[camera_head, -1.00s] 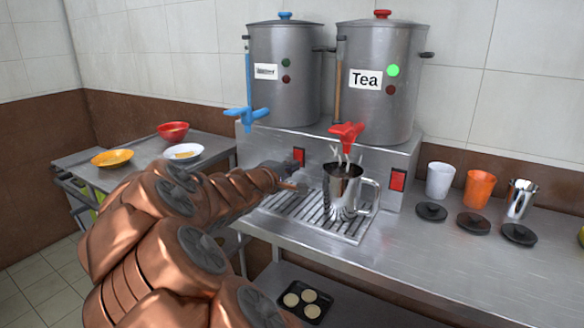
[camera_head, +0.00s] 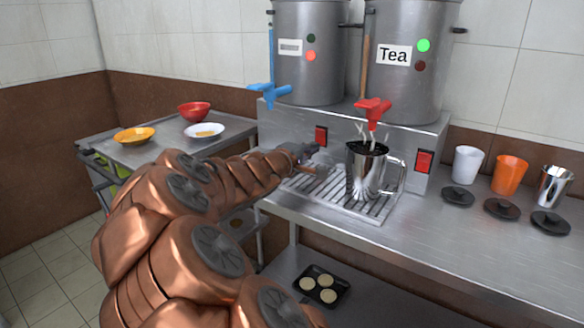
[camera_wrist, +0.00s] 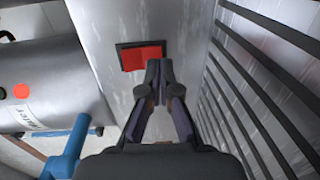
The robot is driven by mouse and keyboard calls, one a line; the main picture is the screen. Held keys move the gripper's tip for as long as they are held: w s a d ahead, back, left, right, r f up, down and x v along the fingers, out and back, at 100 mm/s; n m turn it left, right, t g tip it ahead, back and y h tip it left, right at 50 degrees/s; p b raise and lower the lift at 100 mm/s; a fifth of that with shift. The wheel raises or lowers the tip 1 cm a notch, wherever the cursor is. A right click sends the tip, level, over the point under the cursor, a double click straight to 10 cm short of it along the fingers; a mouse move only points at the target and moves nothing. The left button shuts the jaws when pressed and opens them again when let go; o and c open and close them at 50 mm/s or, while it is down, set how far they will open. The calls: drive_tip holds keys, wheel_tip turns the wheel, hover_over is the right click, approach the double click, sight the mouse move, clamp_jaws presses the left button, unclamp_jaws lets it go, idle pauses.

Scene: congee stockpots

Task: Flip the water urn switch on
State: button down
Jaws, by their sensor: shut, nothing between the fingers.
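The water urn (camera_head: 300,75) is the left steel urn, with a blue tap (camera_head: 270,94), a white label and a lit red light (camera_head: 310,56); its green light is dark. The wrist view shows the same urn lying sideways (camera_wrist: 50,80), with "ater" legible on its label. Its red rocker switch (camera_head: 321,136) is on the front panel below; it also shows in the wrist view (camera_wrist: 143,57). My gripper (camera_wrist: 159,72) is shut and empty, its tips just beside the switch's edge; I cannot tell if they touch. In the head view my gripper (camera_head: 312,152) is beside the drip grate.
The tea urn (camera_head: 410,80) has a lit green light, a red tap (camera_head: 372,110) and its own red switch (camera_head: 423,161). A steel mug (camera_head: 367,172) holding dark liquid stands on the grate (camera_head: 330,192) close to my gripper. Cups and lids stand right; bowls stand left.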

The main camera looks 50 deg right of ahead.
drive_tip(key=shift+s+a+f, duration=0.15)
drive_tip(key=shift+a+f, duration=0.1)
drive_tip(key=shift+a, duration=1.75)
drive_tip(key=shift+s+a+f, duration=0.15)
drive_tip(key=shift+a+f, duration=0.15)
drive_tip(key=shift+a, duration=1.7)
drive_tip(key=shift+s+a+f, duration=0.15)
drive_tip(key=shift+a+f, duration=0.1)
drive_tip(key=shift+a, duration=1.75)
